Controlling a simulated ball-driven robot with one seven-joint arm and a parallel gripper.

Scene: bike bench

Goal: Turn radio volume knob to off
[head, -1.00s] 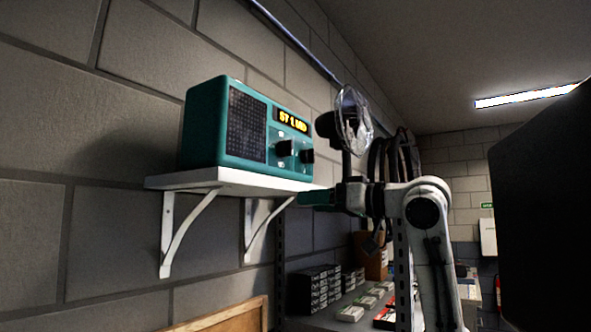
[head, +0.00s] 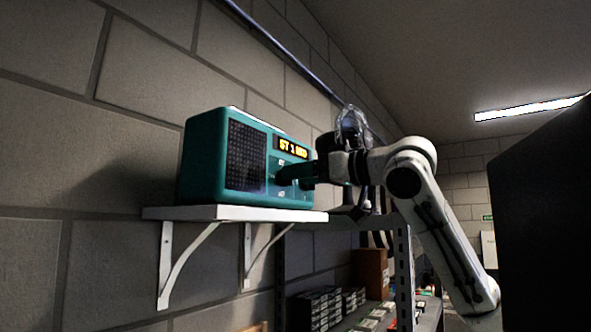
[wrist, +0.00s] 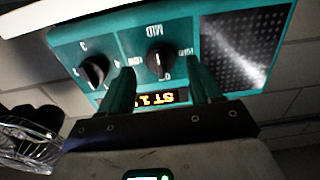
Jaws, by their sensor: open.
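The teal radio (head: 215,160) stands on a white wall shelf. A speaker grille (head: 246,157) is on its left and a lit amber display (head: 291,146) at upper right. In the wrist view the front appears upside down, with two dark knobs. The knob beside the grille (wrist: 159,60) lies between the fingertips of my gripper (wrist: 160,75). The other knob (wrist: 95,70) is just outside the left finger. My gripper (head: 295,174) is open, with teal fingers close to the radio's front. Whether they touch the knob I cannot tell. In the head view my gripper hides the knobs.
The white shelf (head: 240,215) sits on brackets against the block wall, just below my gripper. A grey metal rack (head: 404,260) with small boxes stands below and behind. A large dark panel (head: 545,210) fills the right side. A clear wire-like rounded object (wrist: 28,140) shows at the wrist view's left.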

